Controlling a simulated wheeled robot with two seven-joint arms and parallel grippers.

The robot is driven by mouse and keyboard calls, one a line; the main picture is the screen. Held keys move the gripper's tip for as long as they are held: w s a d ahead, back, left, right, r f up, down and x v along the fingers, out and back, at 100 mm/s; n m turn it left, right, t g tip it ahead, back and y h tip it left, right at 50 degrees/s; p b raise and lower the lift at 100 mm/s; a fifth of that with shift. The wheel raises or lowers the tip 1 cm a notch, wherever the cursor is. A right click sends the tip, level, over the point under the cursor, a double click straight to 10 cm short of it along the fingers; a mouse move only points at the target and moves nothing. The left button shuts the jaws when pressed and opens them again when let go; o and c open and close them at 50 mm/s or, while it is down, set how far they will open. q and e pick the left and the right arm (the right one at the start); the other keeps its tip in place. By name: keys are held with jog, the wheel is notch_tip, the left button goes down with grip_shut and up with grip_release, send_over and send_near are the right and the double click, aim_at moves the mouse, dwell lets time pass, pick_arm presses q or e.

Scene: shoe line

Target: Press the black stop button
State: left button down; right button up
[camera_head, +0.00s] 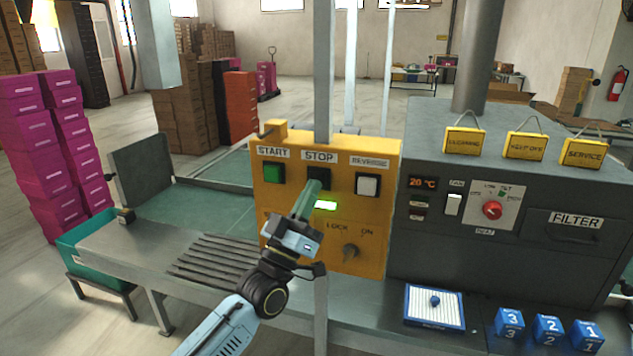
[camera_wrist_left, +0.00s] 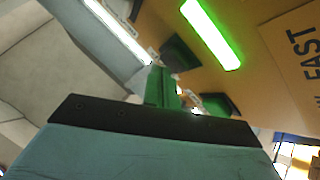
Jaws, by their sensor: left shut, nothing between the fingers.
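The black stop button (camera_head: 318,172) sits under the STOP label on the yellow control panel (camera_head: 286,215), between the green start button (camera_head: 273,173) and the white reverse button (camera_head: 368,185). My left gripper (camera_head: 313,185) is shut and empty, its green fingertips in front of the stop button's lower part in the head view. I cannot tell whether they touch it. In the left wrist view the shut fingers (camera_wrist_left: 161,86) point at the panel, with dark buttons close by; which is which is unclear there. My right gripper is not in view.
A lit green display (camera_head: 325,205) and a lock knob (camera_head: 350,251) are below the buttons. A grey machine (camera_head: 400,240) with a red knob (camera_head: 492,210) stands to the right. Blue numbered blocks (camera_head: 548,329) and a blue-framed tray (camera_head: 434,322) sit on the bench.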

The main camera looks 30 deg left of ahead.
pick_arm(q)
jog(key=shift+w+a, duration=0.15)
jog(key=shift+w, duration=0.4)
dwell(0.5)
jog(key=shift+s, duration=0.1)
jog(key=shift+s+d+p, duration=0.2)
jog(key=shift+s+p, duration=0.1)
jog(key=shift+s, duration=0.55)
jog(key=shift+y, duration=0.3)
jog(key=s+p, duration=0.1)
jog(key=s, duration=0.1)
jog(key=s+d+p, duration=0.1)
jog(key=s, duration=0.2)
jog(key=shift+d, duration=0.1)
jog(key=shift+w, duration=0.1)
dwell(0.5)
